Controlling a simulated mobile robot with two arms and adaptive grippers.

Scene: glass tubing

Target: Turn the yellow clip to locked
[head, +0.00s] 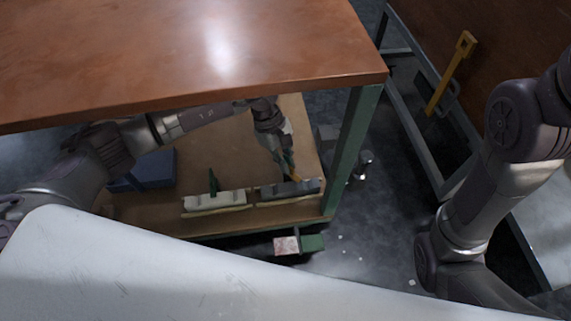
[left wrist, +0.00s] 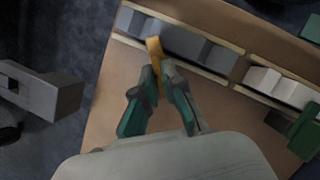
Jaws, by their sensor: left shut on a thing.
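The yellow clip (left wrist: 154,47) is a small upright tab on a grey block (left wrist: 190,46) in the left wrist view. In the head view the clip (head: 296,178) is mostly hidden by my fingers, and the grey block (head: 300,188) lies along the front of the lower shelf. My left gripper (head: 288,172) reaches under the tabletop from above. Its green-tipped fingers (left wrist: 164,72) are shut on the clip, one on each side. I cannot tell the clip's exact angle. My right arm shows at the right; its gripper is not in view.
A white block (head: 215,200) with a green clip (head: 213,181) sits left of the grey one. A blue bin (head: 150,168) stands further left. The tabletop (head: 180,50) overhangs the shelf, and a green leg (head: 350,145) stands close right. A grey box (left wrist: 45,92) is beyond the shelf edge.

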